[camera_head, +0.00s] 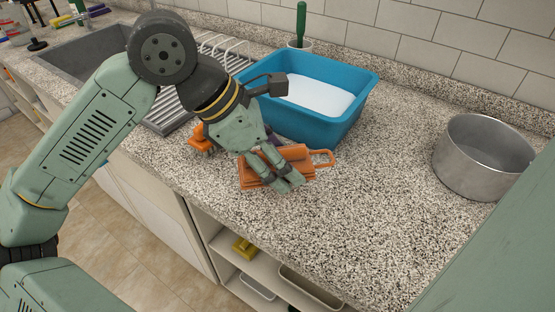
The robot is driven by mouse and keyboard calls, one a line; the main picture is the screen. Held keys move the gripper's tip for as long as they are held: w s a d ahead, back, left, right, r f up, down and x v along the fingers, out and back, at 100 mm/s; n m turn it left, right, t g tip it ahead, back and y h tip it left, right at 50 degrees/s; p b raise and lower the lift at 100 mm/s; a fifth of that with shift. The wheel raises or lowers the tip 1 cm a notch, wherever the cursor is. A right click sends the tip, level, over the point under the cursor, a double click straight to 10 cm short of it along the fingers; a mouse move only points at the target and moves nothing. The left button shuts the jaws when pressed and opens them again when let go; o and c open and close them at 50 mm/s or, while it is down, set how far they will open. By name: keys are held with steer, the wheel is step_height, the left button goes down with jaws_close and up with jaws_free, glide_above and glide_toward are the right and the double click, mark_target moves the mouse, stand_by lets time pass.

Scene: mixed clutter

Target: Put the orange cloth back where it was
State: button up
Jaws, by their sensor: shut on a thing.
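The orange cloth (257,173) is a folded-looking orange piece with a loop at its right end. It is at the counter's front part, in front of the blue tub. My gripper (287,183) points down at it and is shut on it. The fingers hide part of its middle. I cannot tell whether the cloth touches the counter or is slightly above it.
The blue tub (354,116) with white contents stands just behind. A smaller orange object (199,140) lies to the left, partly hidden. A metal pot (467,170) stands right. A dish rack (228,46) and sink (87,58) are left. Speckled counter (375,210) between cloth and pot is clear.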

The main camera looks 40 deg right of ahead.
steer(key=shift+w+d+f, duration=0.15)
steer(key=shift+w, duration=0.35)
step_height(320, 180, down, 3)
steer(key=shift+f+p, duration=0.2)
steer(key=shift+p, duration=0.5)
steer(key=shift+s+f+b, duration=0.1)
steer(key=shift+f+b, duration=0.6)
steer(key=shift+b, duration=0.4)
steer(key=o, duration=1.4)
steer(key=shift+c, duration=0.2)
